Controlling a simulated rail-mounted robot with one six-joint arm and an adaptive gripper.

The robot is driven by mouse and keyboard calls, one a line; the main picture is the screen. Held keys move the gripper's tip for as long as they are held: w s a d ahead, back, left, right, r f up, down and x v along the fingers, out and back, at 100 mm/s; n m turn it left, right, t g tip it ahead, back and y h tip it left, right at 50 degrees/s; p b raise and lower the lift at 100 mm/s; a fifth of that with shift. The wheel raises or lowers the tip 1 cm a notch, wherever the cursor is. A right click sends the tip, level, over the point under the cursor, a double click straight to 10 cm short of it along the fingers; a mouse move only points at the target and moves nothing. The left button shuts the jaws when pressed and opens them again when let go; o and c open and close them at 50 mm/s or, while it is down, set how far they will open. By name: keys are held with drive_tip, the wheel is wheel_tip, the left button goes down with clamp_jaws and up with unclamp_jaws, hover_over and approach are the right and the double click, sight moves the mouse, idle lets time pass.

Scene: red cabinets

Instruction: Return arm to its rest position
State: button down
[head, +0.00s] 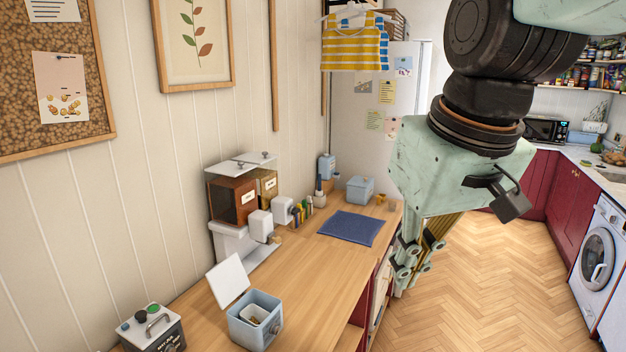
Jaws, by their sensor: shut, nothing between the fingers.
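My gripper (404,281) hangs from my arm at the right of the head view, with its fingers pointing down. Its fingers are together and nothing shows between them. It is in front of the right edge of the wooden counter (318,284), and part of the counter's edge and the cabinet front is hidden behind it. The gripper body is pale green with dark joints above it. The upper part of my arm runs out of the top right of the picture.
An open light-blue box (240,333), a control box (165,330), a dispenser (233,200), a blue mat (350,228) and a closed blue box (360,190) stand on the counter. A washing machine (603,240) stands at the right. The wooden floor (470,300) between is clear.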

drive_tip(key=s+d+f+m+b, duration=0.1)
drive_tip(key=s+d+f, duration=0.2)
drive_tip(key=s, duration=0.5)
drive_tip(key=s+d+f+m+h+b, duration=0.1)
drive_tip(key=s+d+f+m+b, duration=0.1)
drive_tip(key=s, duration=0.6)
drive_tip(key=shift+d+f+t+b, duration=0.3)
drive_tip(key=shift+d+f, duration=0.4)
drive_tip(key=shift+d, duration=0.4)
drive_tip(key=c, duration=3.4)
unclamp_jaws()
drive_tip(key=o, duration=0.5)
drive_tip(key=shift+o, duration=0.8)
drive_tip(key=o, duration=0.7)
drive_tip(key=shift+c, duration=0.2)
drive_tip(key=shift+c, duration=0.9)
drive_tip(key=c, duration=0.6)
drive_tip(key=o, duration=0.8)
